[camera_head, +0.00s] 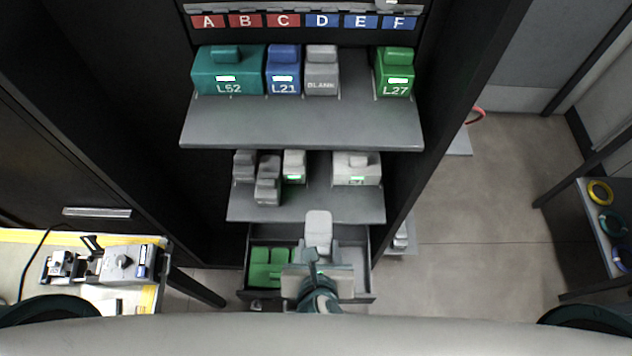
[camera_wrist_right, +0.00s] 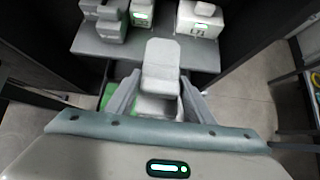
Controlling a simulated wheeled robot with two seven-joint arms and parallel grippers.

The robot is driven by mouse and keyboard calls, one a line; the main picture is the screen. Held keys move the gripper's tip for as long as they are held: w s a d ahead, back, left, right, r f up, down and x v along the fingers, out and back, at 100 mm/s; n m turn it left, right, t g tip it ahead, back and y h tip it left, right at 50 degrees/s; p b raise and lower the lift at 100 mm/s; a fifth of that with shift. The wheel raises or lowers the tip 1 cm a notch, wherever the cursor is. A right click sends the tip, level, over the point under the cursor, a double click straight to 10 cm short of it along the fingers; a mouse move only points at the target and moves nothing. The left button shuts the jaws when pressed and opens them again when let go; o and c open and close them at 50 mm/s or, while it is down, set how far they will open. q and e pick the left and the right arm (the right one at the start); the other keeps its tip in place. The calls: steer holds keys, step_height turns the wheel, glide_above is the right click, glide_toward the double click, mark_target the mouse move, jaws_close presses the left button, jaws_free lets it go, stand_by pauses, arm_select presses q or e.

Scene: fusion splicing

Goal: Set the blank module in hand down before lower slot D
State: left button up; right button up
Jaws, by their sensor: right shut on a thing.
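My right gripper (camera_head: 318,262) is shut on a light grey blank module (camera_head: 318,228), held upright in front of the lower shelf (camera_head: 306,207) and above the drawer. In the right wrist view, the module (camera_wrist_right: 161,62) stands between the two fingers (camera_wrist_right: 156,100), with its top overlapping the shelf's front edge. On the lower shelf, an empty gap lies between a narrow white module with a green light (camera_head: 293,166) and a wider white module (camera_head: 357,170). No letters for the lower slots are readable. My left gripper is not in view.
Two grey modules (camera_head: 245,164) (camera_head: 268,191) stand at the lower shelf's left, one nearer the front. The upper shelf (camera_head: 300,124) overhangs and holds L52, L21, BLANK and L27. The open drawer (camera_head: 366,262) below holds green modules (camera_head: 268,266). Dark cabinet walls flank both sides.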

steer(key=shift+w, duration=0.1)
steer(key=w+f+p, duration=0.1)
steer(key=w+p, duration=0.2)
steer(key=w, duration=0.6)
steer(key=w+f+p, duration=0.2)
steer(key=w+p, duration=0.1)
steer(key=w, duration=0.7)
steer(key=shift+w+f, duration=0.2)
steer(key=shift+f, duration=0.05)
step_height(320, 180, down, 2)
steer(key=shift+f+p, duration=0.1)
steer(key=shift+p, duration=0.25)
steer(key=shift+w+f+p, duration=0.1)
steer(key=shift+f+p, duration=0.25)
steer(key=shift+f, duration=0.15)
steer(key=shift+w+f, duration=0.1)
steer(key=shift+f, duration=0.1)
